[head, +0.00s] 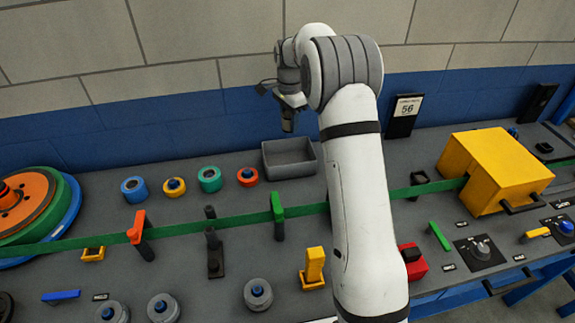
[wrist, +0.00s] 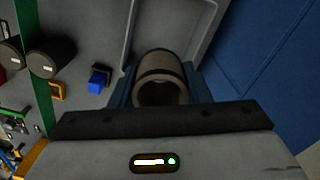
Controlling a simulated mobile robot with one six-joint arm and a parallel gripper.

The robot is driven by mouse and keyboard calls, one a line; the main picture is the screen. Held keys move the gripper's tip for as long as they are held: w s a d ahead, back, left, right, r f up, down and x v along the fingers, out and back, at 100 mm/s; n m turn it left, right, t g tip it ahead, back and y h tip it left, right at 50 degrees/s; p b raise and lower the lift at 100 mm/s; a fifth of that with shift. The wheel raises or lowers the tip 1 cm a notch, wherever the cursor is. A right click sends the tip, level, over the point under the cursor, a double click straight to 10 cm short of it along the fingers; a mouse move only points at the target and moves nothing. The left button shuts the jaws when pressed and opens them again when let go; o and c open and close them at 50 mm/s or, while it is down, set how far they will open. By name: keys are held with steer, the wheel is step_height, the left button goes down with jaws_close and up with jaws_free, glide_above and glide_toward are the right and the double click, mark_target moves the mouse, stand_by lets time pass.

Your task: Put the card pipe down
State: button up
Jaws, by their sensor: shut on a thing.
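The card pipe (wrist: 160,62) is a short, grey-brown hollow tube with dark bands. It sits between the blue fingers of my gripper (wrist: 163,88) in the wrist view, its open end facing the camera. In the head view my gripper (head: 288,112) hangs high at the back of the bench, and the small dark shape there is too unclear to separate pipe from fingers.
Coloured rings, among them a red one (head: 247,177), lie left of the tray. A green belt (head: 92,237) runs across the bench past upright posts to a yellow box (head: 492,170). A blue wall (head: 235,110) rises behind. My arm hides the bench's middle.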

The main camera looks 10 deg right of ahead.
mark_target(289, 127)
steer(key=f+b, duration=0.1)
steer(key=f, duration=0.1)
steer(key=f+b, duration=0.1)
steer(key=shift+w+f+b, duration=0.15)
steer(key=shift+w+b, duration=0.15)
step_height(289, 127, down, 13)
steer(key=shift+r+b, duration=0.15)
steer(key=shift+b, duration=0.65)
steer(key=o, duration=1)
steer(key=shift+c, duration=0.2)
steer(key=shift+o, duration=0.2)
